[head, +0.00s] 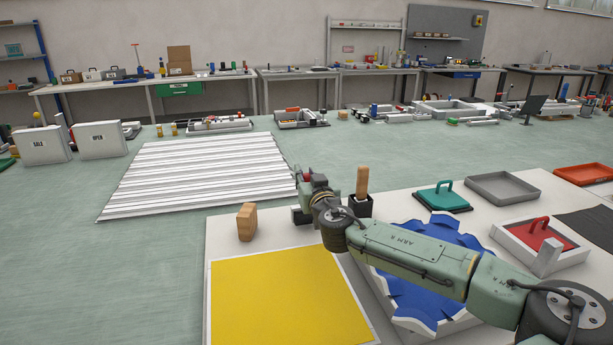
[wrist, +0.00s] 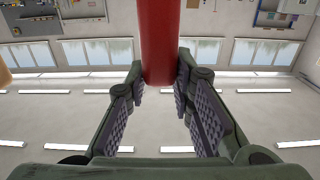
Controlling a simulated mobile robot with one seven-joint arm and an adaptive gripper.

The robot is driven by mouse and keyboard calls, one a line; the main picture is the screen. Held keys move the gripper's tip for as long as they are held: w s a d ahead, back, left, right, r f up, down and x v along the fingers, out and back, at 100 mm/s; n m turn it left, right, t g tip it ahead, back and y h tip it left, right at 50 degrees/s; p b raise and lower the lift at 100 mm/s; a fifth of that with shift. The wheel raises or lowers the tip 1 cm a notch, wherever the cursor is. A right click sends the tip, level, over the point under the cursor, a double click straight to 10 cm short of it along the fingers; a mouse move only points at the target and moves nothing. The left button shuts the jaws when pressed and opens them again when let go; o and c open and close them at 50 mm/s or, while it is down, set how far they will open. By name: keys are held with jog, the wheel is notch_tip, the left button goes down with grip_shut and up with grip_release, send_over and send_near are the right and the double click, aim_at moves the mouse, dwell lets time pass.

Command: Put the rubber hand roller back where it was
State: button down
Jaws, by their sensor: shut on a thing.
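My gripper (head: 308,180) is at the far edge of the white table, left of the black holder. In the wrist view, my gripper (wrist: 168,95) is shut on a thick red handle (wrist: 160,38). I take this to be the rubber hand roller's handle; its roller part is out of the wrist view. In the head view, only a little red shows at the fingers. A dark block (head: 299,215) is low beneath my gripper; I cannot tell whether it belongs to the roller or touches the table.
A wooden handle (head: 362,181) stands in a black holder (head: 359,206). A wooden block (head: 247,222) stands behind the yellow sheet (head: 289,299). My arm crosses a blue shape (head: 398,286). A green handled pad (head: 441,196), grey tray (head: 503,188) and red handled pad (head: 540,236) lie right.

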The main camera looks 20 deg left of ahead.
jog(key=shift+f, duration=0.25)
jog(key=c, duration=1.4)
grip_release()
jog(key=shift+f, duration=0.1)
jog(key=shift+s, duration=0.1)
jog(key=b+v, duration=0.3)
jog(key=v, duration=0.8)
jog(key=shift+s+d, duration=0.25)
jog(key=shift+s, duration=0.05)
